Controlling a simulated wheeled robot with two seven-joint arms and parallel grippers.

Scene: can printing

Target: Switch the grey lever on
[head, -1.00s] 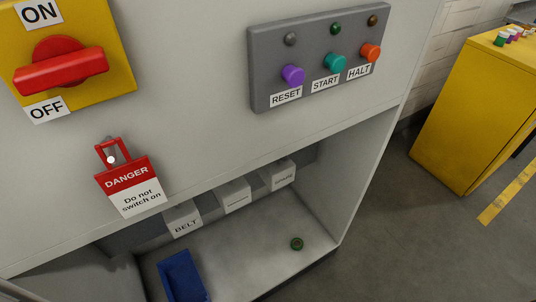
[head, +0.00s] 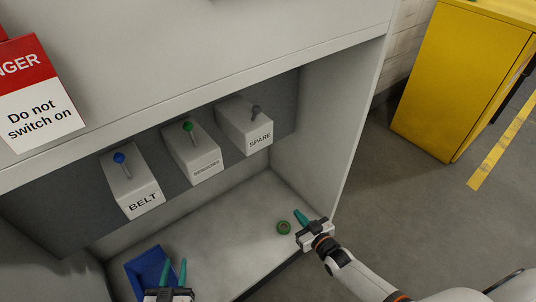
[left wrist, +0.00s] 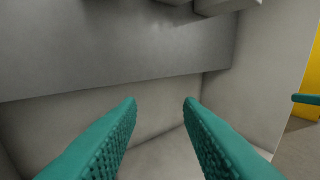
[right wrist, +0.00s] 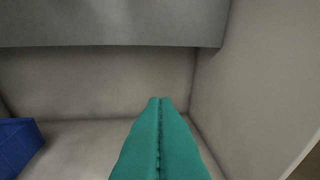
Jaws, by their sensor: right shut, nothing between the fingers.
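The grey lever (head: 256,112) stands on the box labelled SPARE (head: 245,128), the rightmost of three boxes on the back panel of the recess. My right gripper (head: 301,217) is shut and empty in the head view, below and to the right of that box, beside a green ring. Its closed teal fingers (right wrist: 160,140) fill the middle of the right wrist view. My left gripper (head: 175,272) is open and empty at the bottom of the head view, near the blue bin. Its spread fingers (left wrist: 160,130) show in the left wrist view. Neither gripper touches the lever.
The blue lever (head: 120,160) on the BELT box and the green lever (head: 189,129) stand left of the grey one. A blue bin (head: 148,272) and a green ring (head: 284,227) lie on the recess floor. The recess's right wall (head: 335,110) is close to the SPARE box.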

